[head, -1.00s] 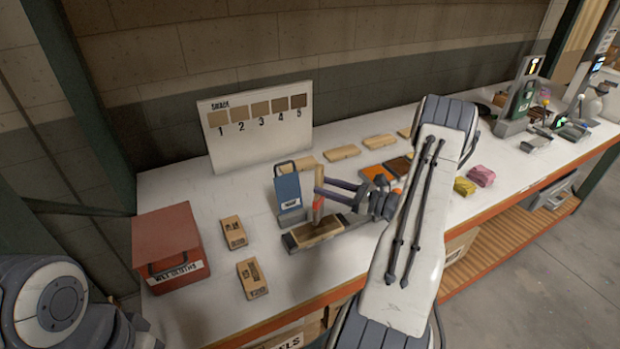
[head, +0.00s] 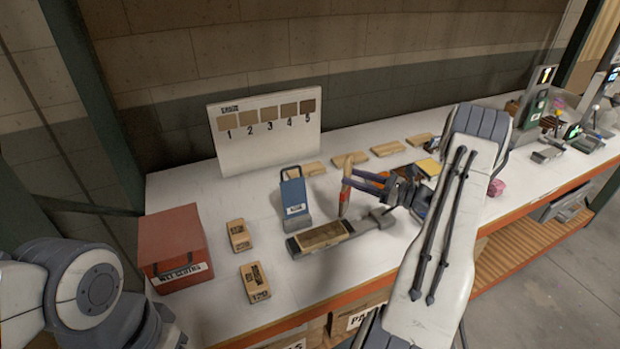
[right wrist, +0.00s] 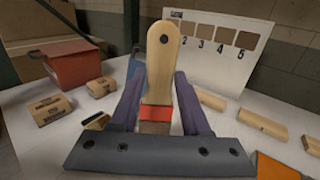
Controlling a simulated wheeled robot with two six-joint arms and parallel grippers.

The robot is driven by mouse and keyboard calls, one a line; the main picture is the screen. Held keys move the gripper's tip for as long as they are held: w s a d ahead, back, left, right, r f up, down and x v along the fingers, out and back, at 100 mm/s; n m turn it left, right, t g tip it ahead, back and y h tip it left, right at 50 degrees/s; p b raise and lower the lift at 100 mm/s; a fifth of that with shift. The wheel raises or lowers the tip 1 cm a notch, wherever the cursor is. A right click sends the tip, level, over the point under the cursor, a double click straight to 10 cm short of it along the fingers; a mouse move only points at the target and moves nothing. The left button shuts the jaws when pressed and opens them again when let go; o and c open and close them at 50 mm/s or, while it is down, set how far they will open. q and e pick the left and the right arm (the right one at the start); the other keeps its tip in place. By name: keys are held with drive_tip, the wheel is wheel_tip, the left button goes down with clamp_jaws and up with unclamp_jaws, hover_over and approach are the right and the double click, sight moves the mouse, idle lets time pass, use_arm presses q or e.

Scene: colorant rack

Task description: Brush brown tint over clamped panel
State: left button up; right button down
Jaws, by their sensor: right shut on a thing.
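My right gripper (head: 351,181) is shut on a brush (head: 346,192) with a wooden handle and a red band. The brush points downward, and its handle and band also show in the right wrist view (right wrist: 163,62). The brush tip is by the right end of the clamped panel (head: 324,237); I cannot tell whether it touches. The panel looks brown and lies in a grey clamp (head: 362,223) with a dark left end. My left arm shows at the lower left, but its gripper is out of view. No brown tint container can be clearly identified.
A blue labelled stand (head: 295,198) is just behind the panel. A numbered swatch board (head: 265,130) stands at the back. An orange item (right wrist: 276,167) is at the right wrist view's lower right.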

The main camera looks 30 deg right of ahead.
sight(351, 160)
drive_tip(key=shift+d+r+p, duration=0.15)
drive_tip(key=shift+r+p, duration=0.35)
drive_tip(key=shift+r, duration=0.45)
drive_tip(key=shift+r+p, duration=1.1)
drive_tip(key=shift+r, duration=0.55)
